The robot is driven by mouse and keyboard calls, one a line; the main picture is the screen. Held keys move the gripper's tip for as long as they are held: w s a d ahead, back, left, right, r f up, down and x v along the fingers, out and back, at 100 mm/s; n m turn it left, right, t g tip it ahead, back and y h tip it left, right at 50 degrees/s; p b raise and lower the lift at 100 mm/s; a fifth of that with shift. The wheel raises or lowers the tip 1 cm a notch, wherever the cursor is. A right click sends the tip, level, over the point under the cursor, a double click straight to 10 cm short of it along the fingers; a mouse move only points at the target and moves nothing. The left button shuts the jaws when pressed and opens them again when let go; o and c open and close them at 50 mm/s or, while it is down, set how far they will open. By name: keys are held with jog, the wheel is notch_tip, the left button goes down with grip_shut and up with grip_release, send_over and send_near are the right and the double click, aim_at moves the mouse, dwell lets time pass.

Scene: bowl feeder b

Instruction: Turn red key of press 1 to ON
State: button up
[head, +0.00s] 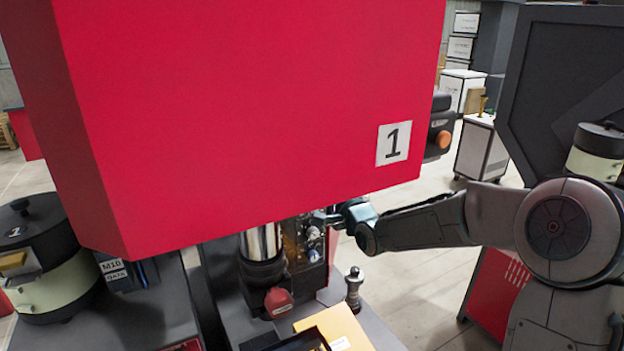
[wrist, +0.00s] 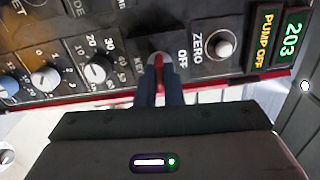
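The red key (wrist: 158,66) sits in its round switch on the control panel in the wrist view, with "OFF" printed to its right and a partly covered label to its left. My gripper (wrist: 160,78) reaches up to it with one finger on each side. The fingers are close together and appear shut on the key, which shows as a thin red strip between them. In the head view, press 1 is the large red housing (head: 250,110) with a "1" plate. My gripper (head: 334,217) is at its panel (head: 308,243); the key cannot be made out there.
Below the housing stand a red-handled part (head: 278,301), a dark metal post (head: 354,290) and a yellow box (head: 335,325).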

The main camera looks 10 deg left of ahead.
jog(key=o, duration=0.5)
jog(key=shift+s, duration=0.1)
jog(key=v, duration=0.7)
